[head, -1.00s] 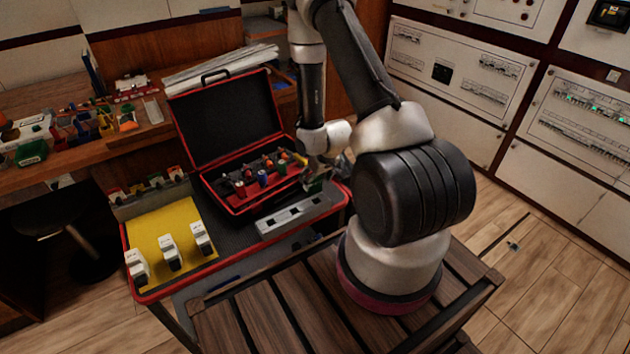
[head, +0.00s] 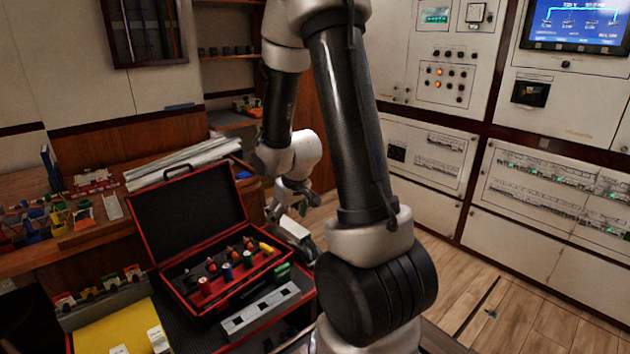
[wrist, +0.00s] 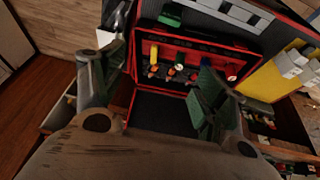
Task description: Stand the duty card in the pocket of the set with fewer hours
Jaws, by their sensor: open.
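My gripper (head: 292,203) hangs to the right of the open tool case in the head view. In the wrist view my gripper (wrist: 147,70) has its two fingers wide apart with nothing between them. I cannot pick out the duty card for certain; a small white piece (wrist: 105,38) shows beside the left finger in the wrist view, and I cannot tell what it is. No card pocket is clearly visible. A screen (head: 580,25) at the upper right of the head view has small readouts, too small to read.
The black, red-edged case (head: 190,225) stands open with several coloured tools inside. In front lie a grey slotted bar (head: 262,311) and a yellow mat (head: 110,332) with white modules. Wall panels (head: 555,180) with breaker rows stand at the right.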

